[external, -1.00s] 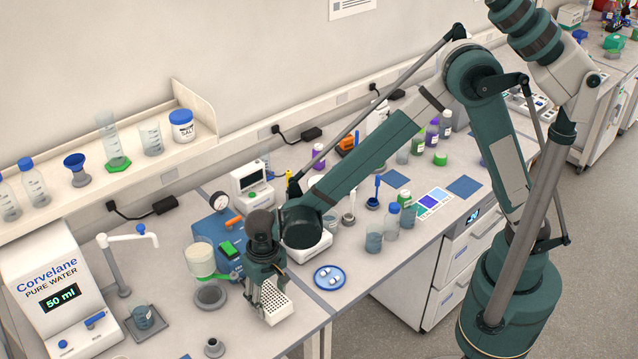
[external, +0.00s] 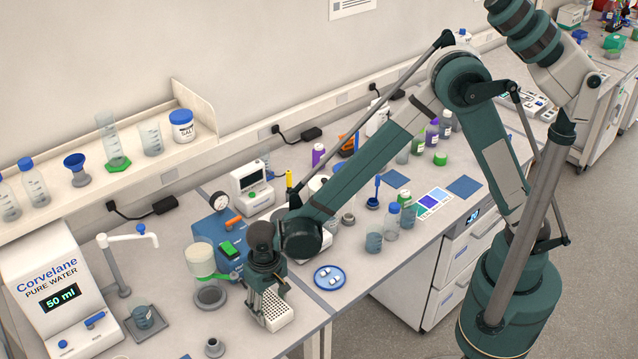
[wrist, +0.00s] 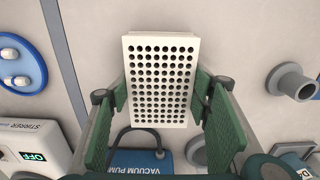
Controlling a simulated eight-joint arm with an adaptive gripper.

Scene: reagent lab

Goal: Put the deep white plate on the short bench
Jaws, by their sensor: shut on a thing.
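The deep white plate (external: 280,314) is a white block with rows of round dark holes on top. It is at the front of the left bench section, near the front edge. My gripper (external: 266,306) points down and is shut on it. In the wrist view the plate (wrist: 160,38) sits between the two green fingers, which press its left and right sides. It looks level and at or very near the bench top; I cannot tell if it touches. Which section is the short bench is not marked.
A blue dish (external: 329,278) with white pieces lies to the right, across the bench seam. A vacuum pump (external: 222,240) and a funnel over a grey base (external: 201,262) stand behind and left. A small grey fitting (external: 214,347) is at front left. Bare bench surrounds the plate.

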